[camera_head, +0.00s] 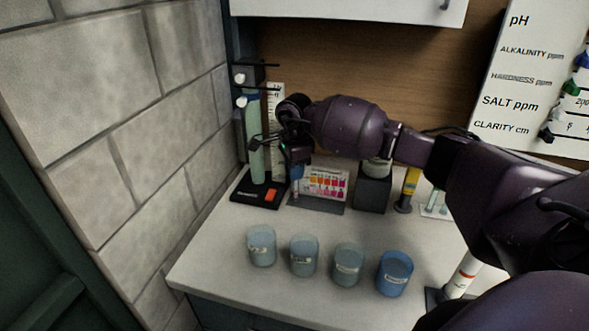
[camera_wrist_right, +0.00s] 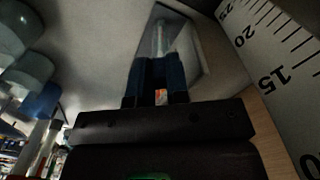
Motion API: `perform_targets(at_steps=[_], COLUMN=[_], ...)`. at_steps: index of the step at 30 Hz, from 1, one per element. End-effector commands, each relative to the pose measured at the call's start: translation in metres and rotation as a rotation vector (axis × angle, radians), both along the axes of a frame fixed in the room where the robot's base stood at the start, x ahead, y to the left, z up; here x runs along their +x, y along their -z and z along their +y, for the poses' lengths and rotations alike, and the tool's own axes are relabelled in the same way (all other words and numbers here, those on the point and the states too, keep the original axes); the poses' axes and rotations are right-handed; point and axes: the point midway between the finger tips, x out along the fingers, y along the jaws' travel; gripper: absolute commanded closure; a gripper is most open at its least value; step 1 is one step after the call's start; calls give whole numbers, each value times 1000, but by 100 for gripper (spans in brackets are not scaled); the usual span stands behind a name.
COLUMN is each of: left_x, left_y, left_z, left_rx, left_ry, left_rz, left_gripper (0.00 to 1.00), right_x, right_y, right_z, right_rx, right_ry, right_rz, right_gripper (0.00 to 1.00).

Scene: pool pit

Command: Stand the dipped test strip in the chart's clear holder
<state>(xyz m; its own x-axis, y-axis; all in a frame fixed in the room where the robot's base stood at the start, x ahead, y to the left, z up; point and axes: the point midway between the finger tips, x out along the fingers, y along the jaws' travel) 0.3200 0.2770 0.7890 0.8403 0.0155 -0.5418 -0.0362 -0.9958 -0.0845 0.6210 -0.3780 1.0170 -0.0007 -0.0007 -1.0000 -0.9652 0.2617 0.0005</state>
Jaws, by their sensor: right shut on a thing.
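My right gripper (camera_head: 297,172) points down at the left end of the colour chart (camera_head: 326,184), which stands on a dark base near the wall. In the right wrist view its blue fingers (camera_wrist_right: 157,68) are shut on a thin piece, with a small orange and white patch of the test strip (camera_wrist_right: 161,96) showing between them. The clear holder (camera_wrist_right: 160,38) shows just beyond the fingertips; in the head view it is a narrow upright shape (camera_head: 295,190) below them. Whether the strip's lower end is inside the holder cannot be told. My left gripper is out of view.
A stand with a tall green tube (camera_head: 252,150) and a white ruler (camera_head: 277,110) are close left of the gripper. A dark block (camera_head: 373,193) stands right of the chart. Several cups, one a blue cup (camera_head: 395,273), line the counter's front.

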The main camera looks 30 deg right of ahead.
Motion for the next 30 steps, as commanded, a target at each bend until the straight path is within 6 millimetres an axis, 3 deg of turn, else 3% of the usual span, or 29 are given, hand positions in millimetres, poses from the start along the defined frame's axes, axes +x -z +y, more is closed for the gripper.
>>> perform_targets(at_steps=[23,24,30], left_x=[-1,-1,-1], left_y=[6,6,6], left_z=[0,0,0], left_rx=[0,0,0], left_ry=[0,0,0], left_rz=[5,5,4], left_gripper=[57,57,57], right_x=[0,0,0], right_y=[8,8,7], right_z=[0,0,0], right_rx=[0,0,0], right_ry=[0,0,0], right_rz=[0,0,-1], right_gripper=[100,83,55])
